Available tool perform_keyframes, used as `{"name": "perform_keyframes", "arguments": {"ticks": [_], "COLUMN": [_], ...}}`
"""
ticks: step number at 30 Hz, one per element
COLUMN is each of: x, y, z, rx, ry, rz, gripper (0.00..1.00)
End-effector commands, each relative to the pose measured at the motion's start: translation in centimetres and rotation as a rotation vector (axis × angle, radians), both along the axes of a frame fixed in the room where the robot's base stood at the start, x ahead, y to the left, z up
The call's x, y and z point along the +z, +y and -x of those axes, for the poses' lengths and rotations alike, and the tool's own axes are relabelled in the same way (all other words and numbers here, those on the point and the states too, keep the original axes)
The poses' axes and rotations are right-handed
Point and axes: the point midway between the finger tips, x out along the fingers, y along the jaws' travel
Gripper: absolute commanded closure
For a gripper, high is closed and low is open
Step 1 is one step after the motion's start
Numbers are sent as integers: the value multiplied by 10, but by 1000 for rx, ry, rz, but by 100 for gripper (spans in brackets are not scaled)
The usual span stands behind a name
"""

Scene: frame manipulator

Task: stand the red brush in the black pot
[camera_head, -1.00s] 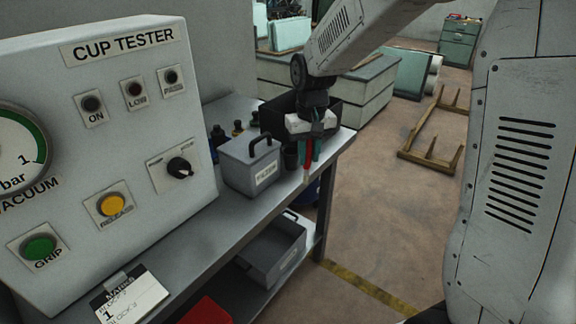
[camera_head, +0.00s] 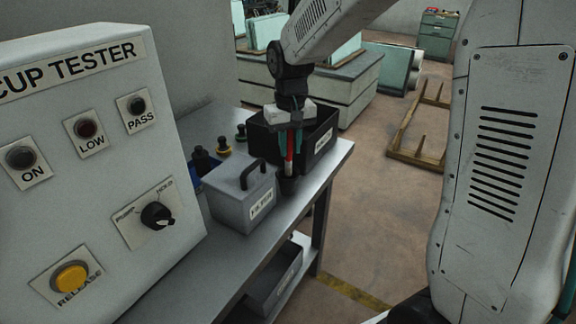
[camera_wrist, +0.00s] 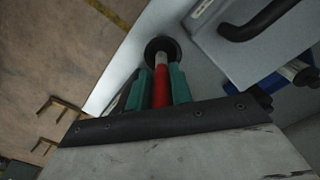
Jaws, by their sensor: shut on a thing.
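My gripper (camera_head: 290,150) has teal fingers and is shut on the red brush (camera_head: 289,145). The brush hangs roughly upright with its pale end down. The black pot (camera_head: 288,186) stands near the right edge of the bench, beside the grey lidded box. In the head view the brush's lower end lines up with the pot's mouth. In the wrist view the red brush (camera_wrist: 161,92) runs between the fingers (camera_wrist: 161,85), and its pale end overlaps the round black pot (camera_wrist: 163,43). I cannot tell whether the tip is inside the pot or just above it.
The grey lidded box (camera_head: 238,204) with a black handle stands close left of the pot. A black bin (camera_head: 325,143) is behind it. The cup tester panel (camera_head: 90,180) fills the left. Floor is open to the right.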

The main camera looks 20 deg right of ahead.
Motion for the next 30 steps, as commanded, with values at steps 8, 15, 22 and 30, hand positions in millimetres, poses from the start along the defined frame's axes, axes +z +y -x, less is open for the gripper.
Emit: {"name": "perform_keyframes", "arguments": {"ticks": [8,15,22,30], "x": [-26,-52,-52,-54], "y": [3,1,0,0], "z": [0,0,0,0], "rx": [5,2,1,1], "ry": [2,0,0,-1], "rz": [0,0,0,0], "gripper": [100,100,100,56]}}
